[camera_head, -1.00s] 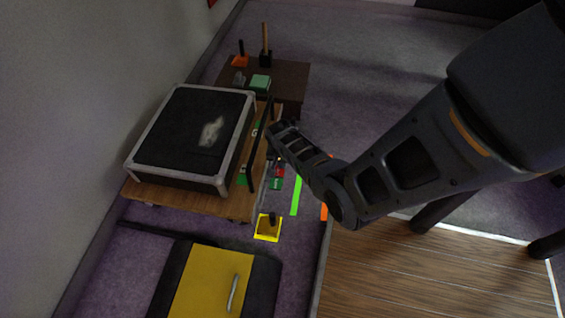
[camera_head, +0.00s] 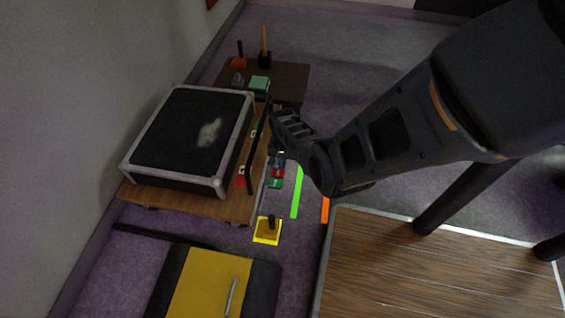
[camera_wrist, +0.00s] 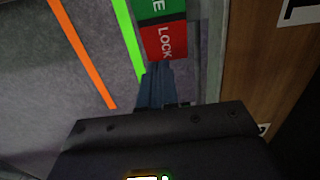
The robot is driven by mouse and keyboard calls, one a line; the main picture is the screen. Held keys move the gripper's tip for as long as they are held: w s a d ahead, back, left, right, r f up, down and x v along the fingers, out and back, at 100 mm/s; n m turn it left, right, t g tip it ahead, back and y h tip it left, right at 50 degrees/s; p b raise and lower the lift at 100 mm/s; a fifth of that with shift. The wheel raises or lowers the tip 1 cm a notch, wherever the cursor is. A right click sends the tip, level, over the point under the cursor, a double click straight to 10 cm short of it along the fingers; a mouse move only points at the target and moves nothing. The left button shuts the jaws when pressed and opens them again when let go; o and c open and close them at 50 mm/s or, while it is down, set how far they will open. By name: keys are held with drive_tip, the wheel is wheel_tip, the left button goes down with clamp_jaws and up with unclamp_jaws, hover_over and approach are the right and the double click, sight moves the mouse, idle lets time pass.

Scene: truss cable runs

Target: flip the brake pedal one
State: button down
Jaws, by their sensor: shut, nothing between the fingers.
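The brake pedal shows in the wrist view as a red plate marked LOCK (camera_wrist: 165,41) beside a green plate (camera_wrist: 157,9), whose lettering is cut off by the frame. In the head view the red part (camera_head: 278,172) and green part (camera_head: 274,183) lie low beside the wooden cart (camera_head: 195,201). My gripper (camera_wrist: 156,72) is shut and empty. Its tips overlap the edge of the red plate in the wrist view; I cannot tell whether they touch. In the head view my wrist hides part of the pedal area.
A black case (camera_head: 190,130) rests on the cart, with a dark upright bar (camera_head: 251,170) at its edge. Green (camera_head: 297,192) and orange (camera_head: 325,209) floor strips lie right of the pedal. A yellow-based pedal (camera_head: 267,236) and a yellow-topped case (camera_head: 205,285) are nearer.

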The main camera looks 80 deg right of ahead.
sight(283, 179)
wheel_tip(283, 179, up, 14)
drive_tip(key=d+p, duration=0.2)
drive_tip(key=p, duration=0.6)
drive_tip(key=shift+d+f+p, duration=0.15)
drive_tip(key=shift+d+p, duration=0.2)
drive_tip(key=shift+d, duration=0.05)
drive_tip(key=shift+w, duration=0.1)
